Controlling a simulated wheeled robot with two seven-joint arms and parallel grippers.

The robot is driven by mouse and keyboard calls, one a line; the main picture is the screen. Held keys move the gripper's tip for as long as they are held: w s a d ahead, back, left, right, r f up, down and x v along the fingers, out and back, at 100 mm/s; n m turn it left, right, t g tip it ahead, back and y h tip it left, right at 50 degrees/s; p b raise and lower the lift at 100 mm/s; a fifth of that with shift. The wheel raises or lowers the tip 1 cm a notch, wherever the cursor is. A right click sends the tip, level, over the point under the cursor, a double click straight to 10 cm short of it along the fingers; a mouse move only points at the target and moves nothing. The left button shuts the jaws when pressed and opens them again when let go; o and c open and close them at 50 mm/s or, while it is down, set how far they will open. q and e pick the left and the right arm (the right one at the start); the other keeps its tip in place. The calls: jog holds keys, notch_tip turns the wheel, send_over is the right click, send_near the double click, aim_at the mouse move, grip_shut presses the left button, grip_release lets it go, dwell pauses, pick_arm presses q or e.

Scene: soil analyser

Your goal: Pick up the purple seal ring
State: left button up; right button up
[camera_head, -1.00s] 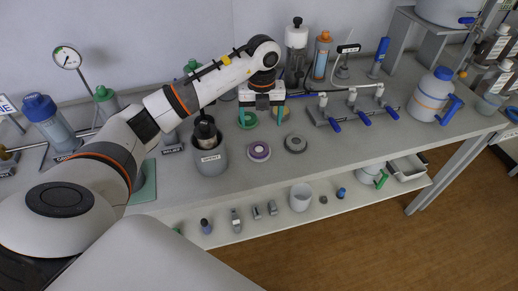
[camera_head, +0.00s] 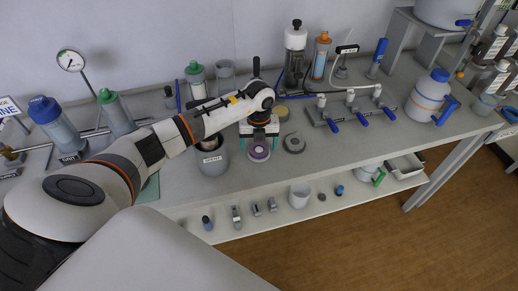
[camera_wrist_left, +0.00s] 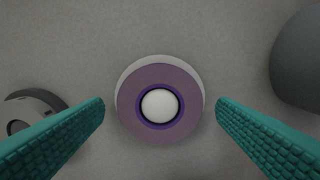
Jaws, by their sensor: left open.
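The purple seal ring (camera_head: 259,152) lies on the grey bench top in the head view. In the left wrist view the purple ring (camera_wrist_left: 160,103) sits on a pale round base, around a white knob in its centre. My left gripper (camera_head: 259,142) is over the ring. In the left wrist view its two teal fingers (camera_wrist_left: 160,108) are open, one on each side of the ring, with a gap on both sides and nothing between them touching. My right gripper is not in view.
A dark grey ring-like part (camera_head: 294,143) lies close to the right of the purple one. A grey waste pot (camera_head: 212,163) stands close to the left. A valve manifold (camera_head: 345,112) is farther right. The bench's front edge is just below the ring.

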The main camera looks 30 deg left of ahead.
pick_arm(q)
jog(key=shift+c, duration=0.3)
jog(key=c, duration=1.3)
